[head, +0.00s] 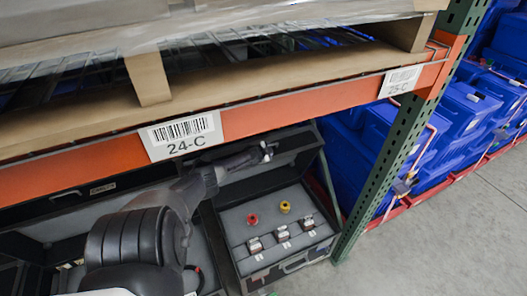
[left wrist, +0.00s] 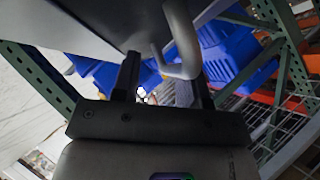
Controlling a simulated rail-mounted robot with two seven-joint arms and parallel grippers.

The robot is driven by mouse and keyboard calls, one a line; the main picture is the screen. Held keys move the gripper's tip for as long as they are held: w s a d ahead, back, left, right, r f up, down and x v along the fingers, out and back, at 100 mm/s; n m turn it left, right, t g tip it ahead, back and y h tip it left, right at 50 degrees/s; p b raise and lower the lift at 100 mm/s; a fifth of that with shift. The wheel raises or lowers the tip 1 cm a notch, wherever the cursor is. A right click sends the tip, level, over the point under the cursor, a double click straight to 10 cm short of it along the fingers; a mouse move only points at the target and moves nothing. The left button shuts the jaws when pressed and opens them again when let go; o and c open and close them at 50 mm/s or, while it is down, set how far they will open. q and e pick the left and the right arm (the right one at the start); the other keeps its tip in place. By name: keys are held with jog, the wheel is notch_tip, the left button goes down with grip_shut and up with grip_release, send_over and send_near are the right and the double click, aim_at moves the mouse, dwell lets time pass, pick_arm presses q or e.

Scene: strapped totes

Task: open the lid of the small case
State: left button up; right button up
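The small case (head: 232,240) sits under the orange shelf beam in the head view, with its grey panel of knobs and switches exposed. Its lid (head: 295,146) stands raised at the back of the case. My left gripper (head: 267,151) is at the lid, in front of its inner face. In the left wrist view its two fingers (left wrist: 163,72) are apart, with a grey curved handle (left wrist: 184,42) passing between or just over them. I cannot tell whether they touch it. My right gripper is not in view.
The orange beam (head: 110,156) with a 24-C label and a loaded pallet hang close above my arm. A green rack post (head: 385,170) stands right of the case. Blue totes (head: 455,115) are beyond it. Another dark case (head: 60,222) lies to the left.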

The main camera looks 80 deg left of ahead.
pick_arm(q)
jog(key=shift+d+r, duration=0.15)
jog(key=shift+d, duration=0.15)
jog(key=p+v, duration=0.3)
jog(key=v, duration=0.1)
jog(key=shift+s+d+r+p, duration=0.15)
jog(key=shift+s+r+p, duration=0.05)
jog(key=shift+s+p, duration=0.2)
jog(key=p+v, duration=0.2)
jog(key=v, duration=0.6)
jog(key=shift+s+d, duration=0.1)
jog(key=shift+d, duration=0.05)
